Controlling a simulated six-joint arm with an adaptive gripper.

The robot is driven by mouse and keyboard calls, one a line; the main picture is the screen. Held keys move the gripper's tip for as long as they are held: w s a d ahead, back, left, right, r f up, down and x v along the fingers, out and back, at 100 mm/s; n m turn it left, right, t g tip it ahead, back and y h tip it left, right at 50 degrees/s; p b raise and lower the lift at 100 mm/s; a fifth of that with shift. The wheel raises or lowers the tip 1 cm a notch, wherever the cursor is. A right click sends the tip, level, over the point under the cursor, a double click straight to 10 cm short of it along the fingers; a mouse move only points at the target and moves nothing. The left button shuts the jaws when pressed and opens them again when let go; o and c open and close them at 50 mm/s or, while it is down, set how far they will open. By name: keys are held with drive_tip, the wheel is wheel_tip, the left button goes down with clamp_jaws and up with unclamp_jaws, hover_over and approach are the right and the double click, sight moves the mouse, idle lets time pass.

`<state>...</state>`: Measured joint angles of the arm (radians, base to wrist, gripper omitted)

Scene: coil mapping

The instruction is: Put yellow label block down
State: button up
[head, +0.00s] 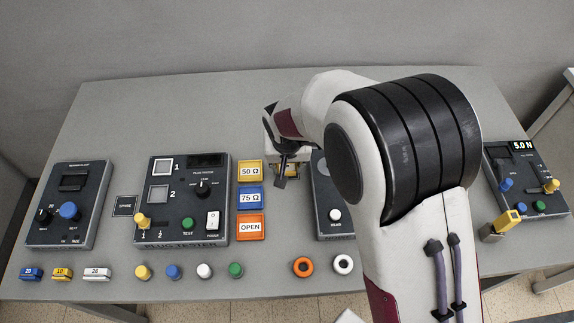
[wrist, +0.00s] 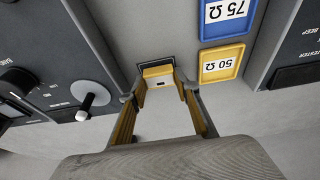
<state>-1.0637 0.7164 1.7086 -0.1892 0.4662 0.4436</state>
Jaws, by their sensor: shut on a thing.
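My gripper (wrist: 160,97) is shut on a small yellow block (wrist: 158,71) with a pale face and a small dark mark. The block is over or on a dark-edged square on the table; I cannot tell whether it touches. In the head view my gripper (head: 281,181) is just right of the yellow 50 Ω tray (head: 250,180), and the held block is hard to make out. A yellow label block (head: 62,273) also lies at the front left, between a blue one (head: 31,273) and a white one (head: 97,273).
The dark tester (head: 150,180) stands left of the trays. The dark READ box (head: 322,210) is close to the right, partly hidden by my arm. Blue (head: 250,209) and orange (head: 250,238) trays lie in front of the yellow tray. Several knobs and rings line the front.

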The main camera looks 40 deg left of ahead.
drive_tip(key=shift+f, duration=0.25)
drive_tip(key=shift+f, duration=0.15)
drive_tip(key=o, duration=0.9)
drive_tip(key=v, duration=1.2)
drive_tip(key=shift+d+r, duration=0.1)
drive_tip(key=shift+r, duration=0.1)
idle(0.5)
